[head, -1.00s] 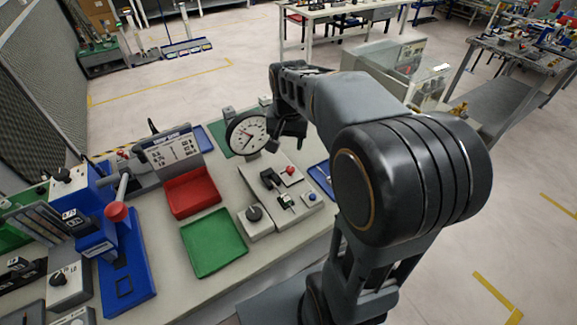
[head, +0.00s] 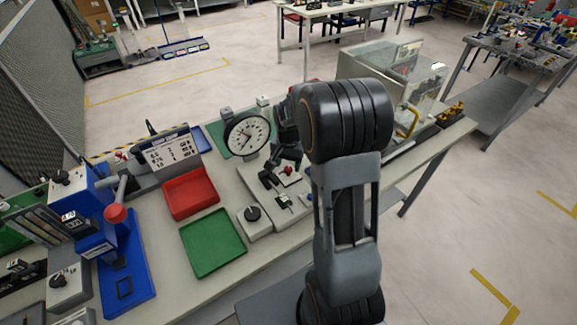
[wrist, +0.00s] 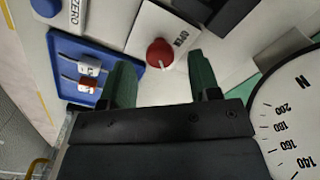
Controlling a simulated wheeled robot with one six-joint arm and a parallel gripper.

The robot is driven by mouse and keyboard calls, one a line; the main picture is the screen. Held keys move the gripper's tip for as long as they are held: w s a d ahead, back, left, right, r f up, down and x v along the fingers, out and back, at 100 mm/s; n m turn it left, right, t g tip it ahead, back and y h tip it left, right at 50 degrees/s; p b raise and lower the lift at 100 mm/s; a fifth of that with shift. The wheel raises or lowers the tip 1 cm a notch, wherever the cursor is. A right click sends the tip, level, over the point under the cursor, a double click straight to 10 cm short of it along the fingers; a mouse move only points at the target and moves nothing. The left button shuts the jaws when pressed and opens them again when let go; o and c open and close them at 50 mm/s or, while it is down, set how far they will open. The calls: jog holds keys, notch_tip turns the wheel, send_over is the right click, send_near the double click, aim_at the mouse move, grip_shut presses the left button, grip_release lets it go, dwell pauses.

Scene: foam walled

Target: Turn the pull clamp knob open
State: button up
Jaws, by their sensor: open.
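The pull clamp knob is a red round knob (wrist: 160,53) on a white plate marked OPEN (wrist: 178,28). In the wrist view it lies between the fingertips of my gripper (wrist: 158,60), slightly beyond them, with green fingers spread on either side. I cannot tell how much gap is left to the knob. In the head view the red knob (head: 287,170) is on the pale fixture, and my gripper (head: 284,155) is close above and behind it. The fingers are apart and hold nothing.
The dial gauge (head: 246,134) stands close left of my gripper; its face (wrist: 295,120) fills the right of the wrist view. A blue tray (wrist: 62,46) with small parts lies left of the knob. A black knob box (head: 254,222), green tray (head: 212,243) and red tray (head: 190,193) are nearby.

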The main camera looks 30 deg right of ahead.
jog(key=shift+f, duration=1.05)
jog(key=c, duration=0.9)
